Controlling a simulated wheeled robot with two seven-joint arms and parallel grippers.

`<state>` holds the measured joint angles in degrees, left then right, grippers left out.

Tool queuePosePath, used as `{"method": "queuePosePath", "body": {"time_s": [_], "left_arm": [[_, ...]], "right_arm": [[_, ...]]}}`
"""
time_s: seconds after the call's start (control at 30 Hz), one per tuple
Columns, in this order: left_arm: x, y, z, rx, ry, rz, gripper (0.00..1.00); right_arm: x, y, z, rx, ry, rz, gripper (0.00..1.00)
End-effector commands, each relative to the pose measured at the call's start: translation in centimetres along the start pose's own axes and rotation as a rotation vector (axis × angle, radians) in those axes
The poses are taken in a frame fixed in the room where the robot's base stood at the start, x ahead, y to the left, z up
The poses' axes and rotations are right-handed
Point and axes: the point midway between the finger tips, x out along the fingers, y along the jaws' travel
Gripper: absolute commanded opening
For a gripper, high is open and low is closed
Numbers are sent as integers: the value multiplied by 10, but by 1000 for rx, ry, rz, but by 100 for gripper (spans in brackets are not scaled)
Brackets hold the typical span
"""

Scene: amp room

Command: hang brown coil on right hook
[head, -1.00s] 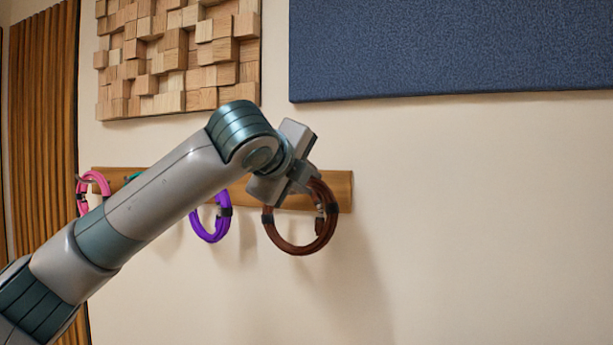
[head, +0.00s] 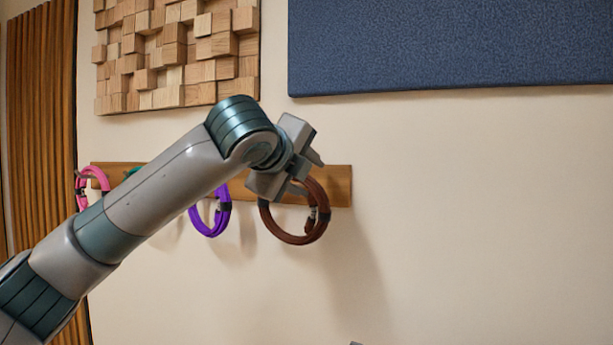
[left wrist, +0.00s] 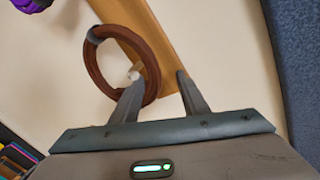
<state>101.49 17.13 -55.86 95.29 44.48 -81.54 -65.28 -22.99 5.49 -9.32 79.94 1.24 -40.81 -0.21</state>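The brown coil (head: 292,240) hangs as an upright ring at the right end of the wooden rack (head: 341,188). It also shows in the left wrist view (left wrist: 92,70), in front of the rack board (left wrist: 165,60). My left gripper (head: 309,172) is at the coil's top. Its fingers (left wrist: 158,90) are spread apart with nothing clamped between them. One finger overlaps the coil's edge in the left wrist view.
A purple coil (head: 222,222) and a pink coil (head: 82,203) hang farther left on the rack, behind my left arm. A blue panel (head: 450,45) and a wood-block panel (head: 180,55) are above. The wall right of the rack is clear.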

Motion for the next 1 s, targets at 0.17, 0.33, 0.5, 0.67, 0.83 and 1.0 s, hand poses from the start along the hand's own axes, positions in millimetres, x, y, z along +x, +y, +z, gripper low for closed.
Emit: {"method": "queuePosePath", "body": {"time_s": [0.17, 0.33, 0.5, 0.67, 0.83, 1.0], "left_arm": [[0, 0, 0, 0, 0, -1, 40], [-1, 1, 0, 0, 1, 1, 40], [-10, 1, 0, 0, 0, -1, 40], [-30, 1, 0, 1, -1, -2, 40], [-61, 1, 0, 1, -1, -3, 40], [-96, 1, 0, 2, -1, -4, 40]], "right_arm": [[0, 0, 2, 0, -4, 0, 0], [1, -1, 6, 1, -9, -1, 0], [3, -1, 13, 1, -27, -1, 0], [2, 0, 17, 3, -47, -1, 0], [-9, 1, 4, 3, -44, 1, 0], [-20, 0, -7, 2, -39, 1, 0]]}}
